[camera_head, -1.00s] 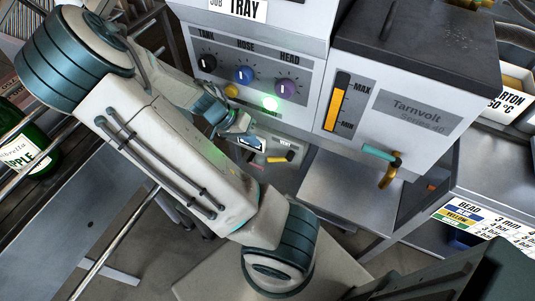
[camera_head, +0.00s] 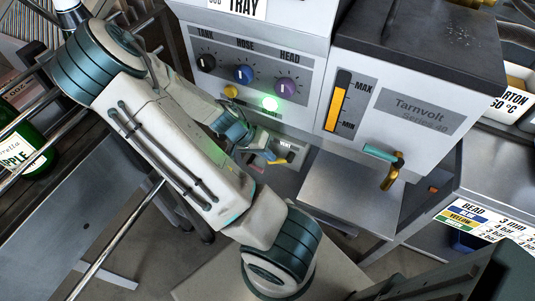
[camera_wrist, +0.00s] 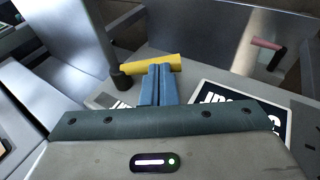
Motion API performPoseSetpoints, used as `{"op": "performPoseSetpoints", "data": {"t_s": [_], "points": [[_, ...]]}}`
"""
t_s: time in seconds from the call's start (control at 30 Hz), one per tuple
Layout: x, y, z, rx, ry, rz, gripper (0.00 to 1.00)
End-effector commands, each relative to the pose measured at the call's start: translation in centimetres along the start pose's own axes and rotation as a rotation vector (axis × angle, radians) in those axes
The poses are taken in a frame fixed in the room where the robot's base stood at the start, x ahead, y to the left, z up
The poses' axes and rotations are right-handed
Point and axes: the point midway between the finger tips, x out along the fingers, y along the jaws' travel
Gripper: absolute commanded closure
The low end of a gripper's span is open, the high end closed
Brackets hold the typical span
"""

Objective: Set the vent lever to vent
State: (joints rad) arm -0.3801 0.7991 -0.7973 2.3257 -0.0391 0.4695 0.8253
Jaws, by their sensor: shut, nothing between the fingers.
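The vent lever is a yellow bar on a dark round pivot in the wrist view (camera_wrist: 150,64), lying roughly crosswise. My gripper's blue fingertips (camera_wrist: 158,80) are closed together, with their tips right at the bar's near side; whether they touch it I cannot tell. In the head view, the lever's yellow end (camera_head: 279,161) shows just beside my gripper (camera_head: 270,156), and the rest is hidden by it. A small label reading VENT (camera_head: 286,146) is on the panel just above.
A control panel with several knobs (camera_head: 243,74) and a lit green lamp (camera_head: 270,104) stands above the lever. A reddish handle (camera_wrist: 268,44) is at the right in the wrist view. A grey shelf (camera_head: 350,195) lies right of the lever.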

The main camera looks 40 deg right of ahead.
Motion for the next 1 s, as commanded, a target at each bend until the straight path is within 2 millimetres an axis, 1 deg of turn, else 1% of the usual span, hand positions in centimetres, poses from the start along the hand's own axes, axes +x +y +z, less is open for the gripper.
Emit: {"op": "performPoseSetpoints", "data": {"t_s": [0.3,0.4,0.5,0.83,0.93,1.0], "points": [[1.0,-0.6,0.2,-0.034,0.002,0.124,1.0],[2.0,-1.1,0.5,-0.033,0.0,0.127,1.0],[2.3,-1.1,0.6,-0.032,0.001,0.124,1.0],[2.1,-1.1,0.6,-0.032,0.001,0.123,1.0],[1.4,-1.2,0.6,-0.033,0.002,0.121,1.0],[0.3,-1.4,0.6,-0.034,0.003,0.119,1.0]]}}
